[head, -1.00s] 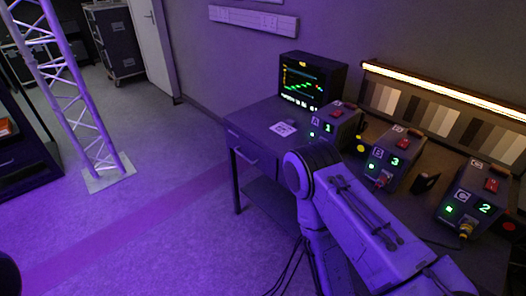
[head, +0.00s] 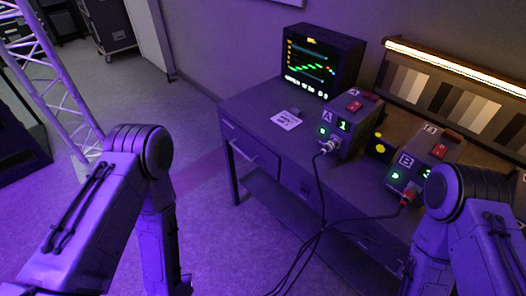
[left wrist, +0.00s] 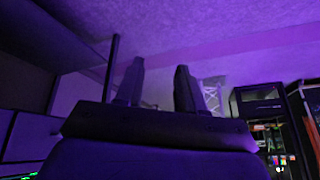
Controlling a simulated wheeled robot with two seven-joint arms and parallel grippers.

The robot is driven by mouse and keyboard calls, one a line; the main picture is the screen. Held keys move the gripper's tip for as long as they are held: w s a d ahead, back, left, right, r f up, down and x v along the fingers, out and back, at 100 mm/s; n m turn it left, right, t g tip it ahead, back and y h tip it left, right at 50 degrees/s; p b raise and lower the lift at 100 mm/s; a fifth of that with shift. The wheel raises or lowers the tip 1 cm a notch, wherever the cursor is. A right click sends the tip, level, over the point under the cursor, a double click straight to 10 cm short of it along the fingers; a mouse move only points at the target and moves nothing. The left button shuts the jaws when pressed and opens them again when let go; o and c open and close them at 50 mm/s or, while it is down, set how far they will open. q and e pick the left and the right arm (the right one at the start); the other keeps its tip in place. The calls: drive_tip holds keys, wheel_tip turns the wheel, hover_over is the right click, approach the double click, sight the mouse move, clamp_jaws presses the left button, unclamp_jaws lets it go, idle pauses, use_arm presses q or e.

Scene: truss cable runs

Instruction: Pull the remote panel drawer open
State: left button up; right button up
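The desk (head: 262,100) stands at the centre of the head view. A drawer front with a light bar handle (head: 243,149) is at its left end, and it looks closed. A darker panel (head: 305,187) sits to its right. My left arm comes in from the left in the head view, its gripper out of frame below. In the left wrist view my left gripper (left wrist: 158,88) shows two fingers apart with nothing between them. My right arm is at the right edge, over the desk's front right; its gripper is out of view.
A monitor (head: 318,62), a white card (head: 286,119), box A (head: 343,126) and box B (head: 420,165) stand on the desk. Dark cables (head: 318,215) hang down its front. A truss tower (head: 48,80) stands at left. Floor left of the desk is clear.

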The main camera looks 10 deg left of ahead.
use_arm(q)
drive_tip(key=w+d+f+m+t+b, duration=0.2)
drive_tip(key=w+m+t+b, duration=0.15)
drive_tip(key=w, duration=0.45)
drive_tip(key=w+d+f+m+t+h+b, duration=0.15)
drive_tip(key=w+m+b, duration=0.3)
drive_tip(key=w, duration=0.45)
drive_tip(key=w+d+f+m+t+b, duration=0.25)
drive_tip(key=w+b, duration=0.25)
drive_tip(key=w, duration=0.3)
drive_tip(key=w+r+m+t+b, duration=0.3)
drive_tip(key=w+r+m+b, duration=0.1)
drive_tip(key=w, duration=0.8)
drive_tip(key=w+d+r+m+t+y+b, duration=0.1)
drive_tip(key=w+r+m+t+b, duration=0.3)
drive_tip(key=w, duration=0.7)
wheel_tip(320, 180, up, 3)
drive_tip(key=shift+w+f+b, duration=0.2)
drive_tip(key=shift+w+b, duration=0.15)
drive_tip(key=shift+b, duration=0.2)
drive_tip(key=shift+d+m, duration=0.15)
drive_tip(key=shift+m, duration=0.2)
clamp_jaws()
use_arm(e)
wheel_tip(320, 180, down, 25)
